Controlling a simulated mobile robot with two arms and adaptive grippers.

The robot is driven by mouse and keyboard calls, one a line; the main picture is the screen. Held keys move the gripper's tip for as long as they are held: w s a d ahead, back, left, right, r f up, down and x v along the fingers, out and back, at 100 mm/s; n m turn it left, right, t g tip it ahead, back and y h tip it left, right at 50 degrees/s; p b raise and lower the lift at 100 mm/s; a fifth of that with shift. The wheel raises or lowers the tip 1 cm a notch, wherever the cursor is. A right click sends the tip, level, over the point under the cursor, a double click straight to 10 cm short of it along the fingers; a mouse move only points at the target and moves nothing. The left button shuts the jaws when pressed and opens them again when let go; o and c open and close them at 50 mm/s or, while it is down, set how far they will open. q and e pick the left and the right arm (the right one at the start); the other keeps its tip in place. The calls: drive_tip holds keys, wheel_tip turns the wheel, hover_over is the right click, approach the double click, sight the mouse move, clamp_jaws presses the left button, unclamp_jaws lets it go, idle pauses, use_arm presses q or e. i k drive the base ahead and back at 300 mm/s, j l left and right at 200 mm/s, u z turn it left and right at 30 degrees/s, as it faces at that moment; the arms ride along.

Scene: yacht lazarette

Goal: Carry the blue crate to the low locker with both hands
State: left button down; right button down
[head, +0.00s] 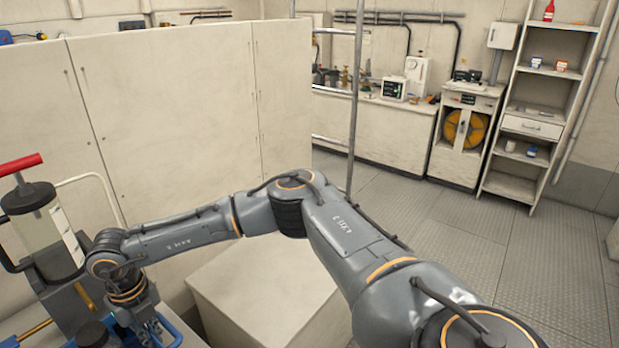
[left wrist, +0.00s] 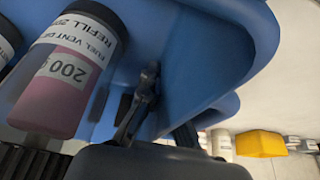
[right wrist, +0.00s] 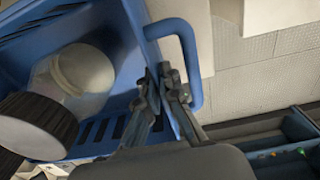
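The blue crate (head: 173,333) shows only in small part at the lower left of the head view, by my right gripper (head: 150,328). In the right wrist view, the fingers of my right gripper (right wrist: 165,95) close on the crate's edge (right wrist: 137,28) beside its loop handle (right wrist: 190,55). In the left wrist view, my left gripper (left wrist: 160,115) has one finger against the inside of the crate wall (left wrist: 205,60) and a dark finger beyond it. The crate holds a pink-filled bottle (left wrist: 55,95) and a clear jar with a black lid (right wrist: 80,75).
A pale box (head: 265,290) stands below my right arm. A tall pale partition (head: 170,110) and a metal post (head: 355,100) are behind it. A red-handled pump (head: 45,230) stands at the left. Open grey floor (head: 460,240) lies right, before a cabinet (head: 465,130) and shelf (head: 530,110).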

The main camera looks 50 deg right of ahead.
sight(294, 269)
drive_tip(key=l, duration=1.55)
drive_tip(key=i+l, duration=0.1)
drive_tip(key=l, duration=0.5)
drive_tip(key=i+l, duration=0.1)
drive_tip(key=l, duration=0.5)
drive_tip(key=i+l, duration=0.1)
drive_tip(key=l, duration=0.5)
